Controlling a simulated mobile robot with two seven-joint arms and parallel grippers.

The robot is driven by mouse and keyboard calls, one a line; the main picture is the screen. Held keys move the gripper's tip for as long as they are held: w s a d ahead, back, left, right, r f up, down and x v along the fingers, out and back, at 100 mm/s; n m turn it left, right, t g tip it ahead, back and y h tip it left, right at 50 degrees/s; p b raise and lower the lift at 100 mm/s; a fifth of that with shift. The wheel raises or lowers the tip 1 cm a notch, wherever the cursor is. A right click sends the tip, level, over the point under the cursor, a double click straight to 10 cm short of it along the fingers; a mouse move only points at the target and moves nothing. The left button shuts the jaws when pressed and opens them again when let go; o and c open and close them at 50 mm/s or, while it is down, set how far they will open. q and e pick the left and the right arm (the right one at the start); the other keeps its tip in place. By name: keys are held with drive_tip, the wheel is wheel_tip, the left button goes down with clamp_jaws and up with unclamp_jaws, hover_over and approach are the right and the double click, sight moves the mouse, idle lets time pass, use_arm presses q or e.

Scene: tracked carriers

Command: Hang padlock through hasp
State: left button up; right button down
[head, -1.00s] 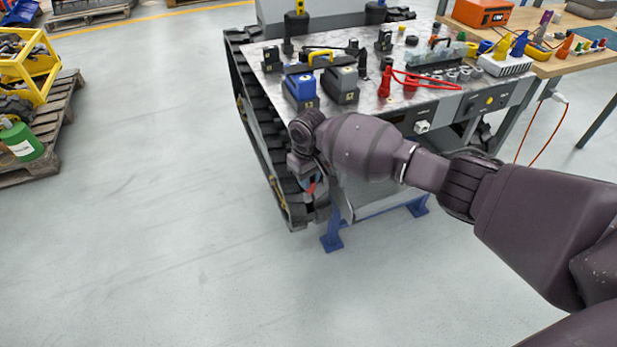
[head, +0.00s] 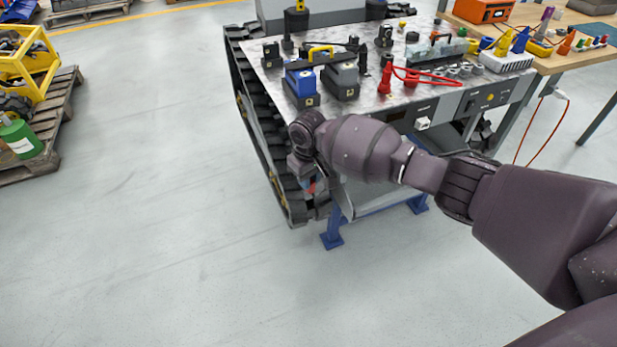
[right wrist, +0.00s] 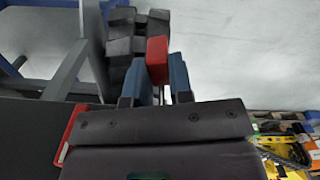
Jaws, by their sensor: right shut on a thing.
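A red block-shaped body, which looks like the padlock (right wrist: 157,58), sits between the blue fingers of my right gripper (right wrist: 160,78) in the right wrist view. The gripper is shut on it. In the head view my right gripper (head: 307,178) hangs low beside the front end of the carrier's near track, and a small bit of red (head: 312,188) shows at its tips. The padlock's shackle is not visible. I cannot make out the hasp in either view; my arm and gripper cover part of the carrier's front. My left gripper is not in view.
The tracked carrier (head: 365,107) has a metal top with a blue battery (head: 301,87), a grey battery (head: 341,82) and a red cable (head: 425,77). Its black track (head: 262,130) and a blue stand leg (head: 331,230) are close to my gripper.

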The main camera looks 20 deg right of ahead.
drive_tip(key=c, duration=0.9)
unclamp_jaws()
wheel_tip(320, 180, up, 11)
drive_tip(key=p, duration=0.3)
drive_tip(key=shift+f, duration=0.1)
